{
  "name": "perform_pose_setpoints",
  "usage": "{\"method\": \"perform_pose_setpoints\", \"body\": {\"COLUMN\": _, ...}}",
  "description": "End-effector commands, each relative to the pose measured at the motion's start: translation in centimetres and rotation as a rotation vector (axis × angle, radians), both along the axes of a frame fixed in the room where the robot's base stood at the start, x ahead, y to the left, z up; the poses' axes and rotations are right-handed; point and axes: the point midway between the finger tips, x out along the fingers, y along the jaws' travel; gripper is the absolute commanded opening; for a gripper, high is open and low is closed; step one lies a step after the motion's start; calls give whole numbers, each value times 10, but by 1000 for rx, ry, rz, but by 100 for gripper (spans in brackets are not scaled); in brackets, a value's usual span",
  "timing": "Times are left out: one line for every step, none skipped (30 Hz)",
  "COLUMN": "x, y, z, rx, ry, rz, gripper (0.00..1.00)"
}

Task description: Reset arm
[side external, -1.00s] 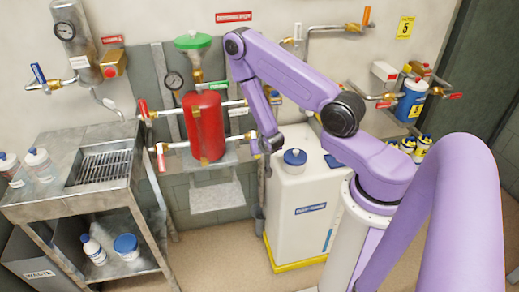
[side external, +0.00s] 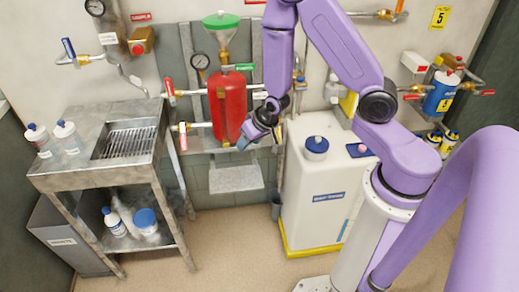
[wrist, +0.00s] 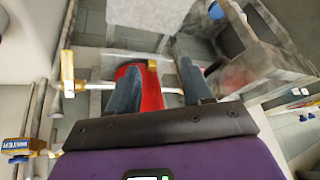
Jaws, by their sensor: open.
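My purple arm (side external: 340,40) reaches up and over from its white pedestal, with the forearm hanging down. My gripper (side external: 243,142) is at its lower end, in front of the lower right part of the red tank (side external: 229,108). In the wrist view my gripper (wrist: 158,84) has its two blue-grey fingers spread apart. The red tank (wrist: 150,92) shows between and beyond them, partly hidden. Nothing is held between the fingers. Whether the gripper touches the tank cannot be told.
Pipes with a red-handled valve (side external: 170,92) run beside the tank. A green funnel (side external: 221,20) is above it. A steel sink bench (side external: 85,170) stands left. A white container (side external: 315,190) with a blue cap stands right of the gripper. Floor in front is clear.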

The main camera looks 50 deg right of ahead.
Motion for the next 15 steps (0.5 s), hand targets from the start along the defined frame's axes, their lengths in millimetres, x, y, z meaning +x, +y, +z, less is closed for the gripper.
{"method": "perform_pose_setpoints", "body": {"x": -5, "y": 18, "z": 13, "rx": 15, "ry": 16, "rz": 76, "gripper": 50}}
{"method": "perform_pose_setpoints", "body": {"x": -10, "y": 27, "z": 18, "rx": 21, "ry": 32, "rz": 121, "gripper": 50}}
{"method": "perform_pose_setpoints", "body": {"x": -18, "y": 40, "z": 26, "rx": 27, "ry": 55, "rz": 182, "gripper": 50}}
{"method": "perform_pose_setpoints", "body": {"x": -25, "y": 48, "z": 32, "rx": 30, "ry": 72, "rz": 228, "gripper": 50}}
{"method": "perform_pose_setpoints", "body": {"x": -32, "y": 56, "z": 39, "rx": 31, "ry": 87, "rz": 276, "gripper": 50}}
{"method": "perform_pose_setpoints", "body": {"x": -42, "y": 66, "z": 47, "rx": 31, "ry": 109, "rz": 337, "gripper": 50}}
{"method": "perform_pose_setpoints", "body": {"x": -50, "y": 73, "z": 54, "rx": 30, "ry": 126, "rz": 384, "gripper": 50}}
{"method": "perform_pose_setpoints", "body": {"x": -58, "y": 79, "z": 60, "rx": 27, "ry": 140, "rz": 432, "gripper": 50}}
{"method": "perform_pose_setpoints", "body": {"x": -71, "y": 86, "z": 69, "rx": 22, "ry": 161, "rz": 494, "gripper": 50}}
{"method": "perform_pose_setpoints", "body": {"x": -80, "y": 91, "z": 75, "rx": 16, "ry": 178, "rz": 542, "gripper": 50}}
{"method": "perform_pose_setpoints", "body": {"x": -90, "y": 95, "z": 82, "rx": 10, "ry": 192, "rz": 588, "gripper": 50}}
{"method": "perform_pose_setpoints", "body": {"x": -103, "y": 99, "z": 90, "rx": -2, "ry": 211, "rz": 652, "gripper": 50}}
{"method": "perform_pose_setpoints", "body": {"x": -113, "y": 102, "z": 97, "rx": -12, "ry": 225, "rz": 698, "gripper": 50}}
{"method": "perform_pose_setpoints", "body": {"x": -123, "y": 104, "z": 103, "rx": -22, "ry": 239, "rz": 743, "gripper": 50}}
{"method": "perform_pose_setpoints", "body": {"x": -137, "y": 105, "z": 112, "rx": -39, "ry": 256, "rz": 805, "gripper": 50}}
